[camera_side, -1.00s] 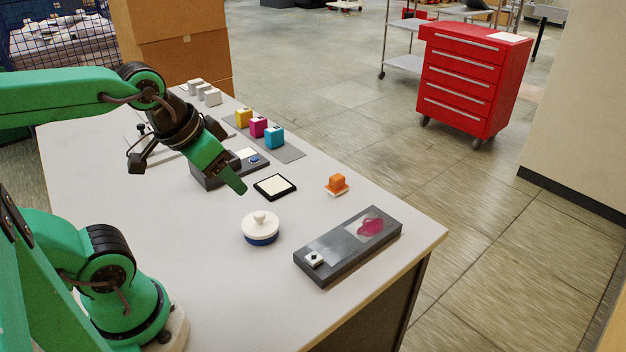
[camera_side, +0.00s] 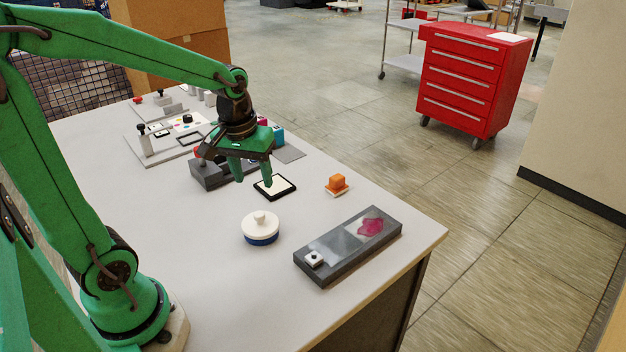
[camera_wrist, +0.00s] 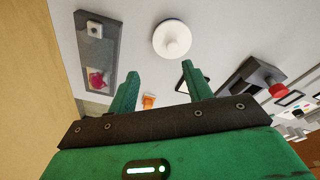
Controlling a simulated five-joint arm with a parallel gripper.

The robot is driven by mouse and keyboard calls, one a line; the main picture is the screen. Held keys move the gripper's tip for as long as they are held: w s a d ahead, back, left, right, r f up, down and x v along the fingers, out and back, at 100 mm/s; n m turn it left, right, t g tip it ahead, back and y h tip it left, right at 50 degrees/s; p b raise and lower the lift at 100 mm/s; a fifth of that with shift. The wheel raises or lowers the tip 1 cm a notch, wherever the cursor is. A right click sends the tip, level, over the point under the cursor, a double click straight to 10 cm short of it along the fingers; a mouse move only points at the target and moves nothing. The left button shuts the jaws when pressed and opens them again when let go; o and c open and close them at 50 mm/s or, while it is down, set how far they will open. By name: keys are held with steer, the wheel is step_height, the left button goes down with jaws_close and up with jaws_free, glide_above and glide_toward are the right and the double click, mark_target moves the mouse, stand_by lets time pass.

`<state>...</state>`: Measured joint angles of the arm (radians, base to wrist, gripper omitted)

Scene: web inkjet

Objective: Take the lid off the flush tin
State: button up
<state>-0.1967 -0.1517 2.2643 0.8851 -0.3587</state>
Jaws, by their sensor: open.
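The flush tin (camera_side: 261,238) is a small round tin with a dark blue base on the pale table. Its white lid (camera_side: 260,222), topped by a knob, sits on it. In the wrist view the white lid (camera_wrist: 172,39) shows above the gap between my fingers. My gripper (camera_side: 254,181) is open and points down, with nothing between its fingers. In the side view it is above the table, behind the tin and close to the black-framed pad, clear of the lid. My fingers (camera_wrist: 160,78) also show spread in the wrist view.
A dark slab (camera_side: 348,246) with a magenta smear lies right of the tin. A black-framed white pad (camera_side: 275,188) and a grey box (camera_side: 207,174) are near my gripper. The table is bare in front of the tin.

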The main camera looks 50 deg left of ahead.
mark_target(259, 214)
steer(key=a+f+n, duration=0.1)
steer(key=w+a+f+g, duration=0.1)
steer(key=f, duration=0.1)
steer(key=w+a+f+n, duration=0.1)
steer(key=f, duration=0.1)
steer(key=shift+w+a+n+g, duration=0.15)
steer(key=shift+n+g, duration=0.15)
steer(key=shift+f, duration=3.95)
steer(key=c, duration=1.1)
